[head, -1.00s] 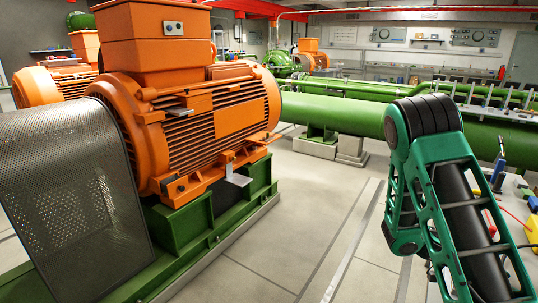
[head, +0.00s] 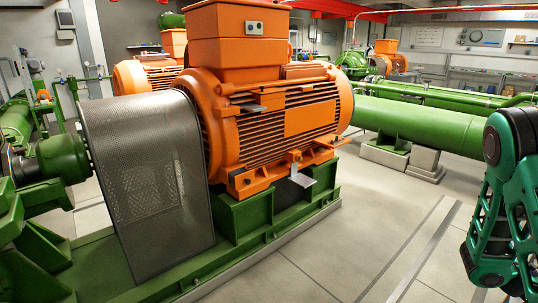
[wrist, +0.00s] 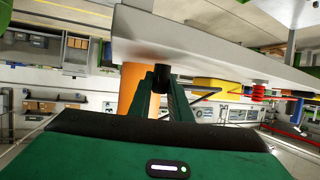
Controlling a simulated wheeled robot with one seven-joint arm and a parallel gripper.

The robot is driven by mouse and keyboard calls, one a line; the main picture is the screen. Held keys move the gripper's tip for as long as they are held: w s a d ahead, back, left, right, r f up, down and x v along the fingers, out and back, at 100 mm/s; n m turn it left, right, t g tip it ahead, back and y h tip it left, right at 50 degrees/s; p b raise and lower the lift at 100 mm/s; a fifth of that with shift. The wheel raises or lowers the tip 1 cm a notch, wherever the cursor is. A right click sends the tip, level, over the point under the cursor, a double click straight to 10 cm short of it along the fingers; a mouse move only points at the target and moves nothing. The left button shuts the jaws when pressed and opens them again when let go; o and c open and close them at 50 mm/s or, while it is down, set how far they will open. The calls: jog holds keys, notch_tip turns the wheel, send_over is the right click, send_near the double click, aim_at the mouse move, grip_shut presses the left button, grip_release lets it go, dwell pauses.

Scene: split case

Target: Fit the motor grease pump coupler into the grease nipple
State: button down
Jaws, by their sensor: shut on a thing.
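In the wrist view my gripper (wrist: 162,98) has dark green fingers close together, shut on a small black cylindrical piece (wrist: 162,76) that shows between their tips. I take this piece for the grease pump coupler; most of it is hidden. In the head view only my green and black arm shows, at the right edge; my gripper is out of that picture. The big orange motor (head: 268,125) stands left of my arm, well apart from it, on a green base frame (head: 240,228). I cannot make out the grease nipple on it.
A perforated grey guard (head: 145,185) stands at the motor's left end. A small metal plate (head: 301,179) juts from its front. Green pipes (head: 420,130) run behind at right. Clear floor (head: 370,225) lies between motor and arm. In the wrist view a pale slab (wrist: 215,50) crosses the top.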

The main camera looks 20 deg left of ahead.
jog(key=shift+r, duration=2)
